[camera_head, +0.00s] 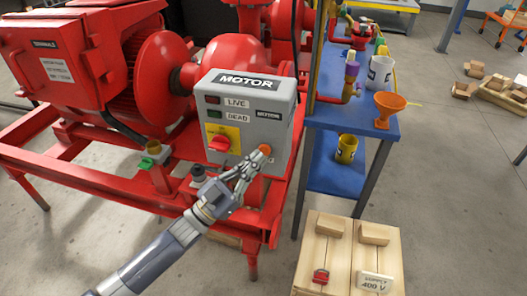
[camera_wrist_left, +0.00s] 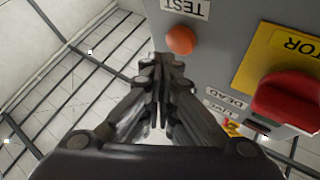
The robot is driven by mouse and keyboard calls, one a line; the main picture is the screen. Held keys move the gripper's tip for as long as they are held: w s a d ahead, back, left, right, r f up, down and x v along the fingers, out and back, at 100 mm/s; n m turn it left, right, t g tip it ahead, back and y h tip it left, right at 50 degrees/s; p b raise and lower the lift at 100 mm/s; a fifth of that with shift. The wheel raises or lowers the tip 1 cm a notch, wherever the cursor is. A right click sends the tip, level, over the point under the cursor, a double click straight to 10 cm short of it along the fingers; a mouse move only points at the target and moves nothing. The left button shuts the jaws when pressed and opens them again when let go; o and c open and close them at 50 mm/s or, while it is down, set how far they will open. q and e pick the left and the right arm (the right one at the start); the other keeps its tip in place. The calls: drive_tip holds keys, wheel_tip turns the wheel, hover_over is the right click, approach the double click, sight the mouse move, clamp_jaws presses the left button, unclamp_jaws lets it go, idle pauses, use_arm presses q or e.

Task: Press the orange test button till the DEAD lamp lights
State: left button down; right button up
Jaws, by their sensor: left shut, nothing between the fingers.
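The grey motor box (camera_head: 276,103) stands in front of the red pump. Its orange test button (camera_head: 265,149) is at the lower right of its face. The button also shows in the left wrist view (camera_wrist_left: 180,40), under a TEST label. The LIVE lamp (camera_head: 212,100) looks dull red and the DEAD lamp (camera_head: 213,114) looks dark green; neither appears lit. My left gripper (camera_head: 258,160) is shut and empty, its fingertips close to the button. In the wrist view the fingertips (camera_wrist_left: 162,62) are just short of the button; I cannot tell if they touch. My right gripper is out of view.
A red rotary switch (camera_head: 219,144) on a yellow plate is left of the button. A blue bench (camera_head: 360,122) with an orange funnel (camera_head: 388,106) stands to the right. A wooden board (camera_head: 338,262) with blocks lies at the front right.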

use_arm(q)
drive_tip(key=shift+w, duration=0.15)
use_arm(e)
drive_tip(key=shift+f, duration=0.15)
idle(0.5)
use_arm(q)
drive_tip(key=shift+w+d+b, duration=0.15)
drive_tip(key=shift+w+b, duration=0.15)
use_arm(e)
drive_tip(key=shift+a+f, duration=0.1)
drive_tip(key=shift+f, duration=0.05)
use_arm(q)
drive_tip(key=shift+w+d+b, duration=0.1)
drive_tip(key=shift+w+b, duration=0.3)
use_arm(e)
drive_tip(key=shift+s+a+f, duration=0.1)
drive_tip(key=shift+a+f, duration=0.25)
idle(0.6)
use_arm(q)
drive_tip(key=shift+s+a+p, duration=0.2)
drive_tip(key=shift+s+p, duration=0.35)
drive_tip(key=shift+s, duration=0.25)
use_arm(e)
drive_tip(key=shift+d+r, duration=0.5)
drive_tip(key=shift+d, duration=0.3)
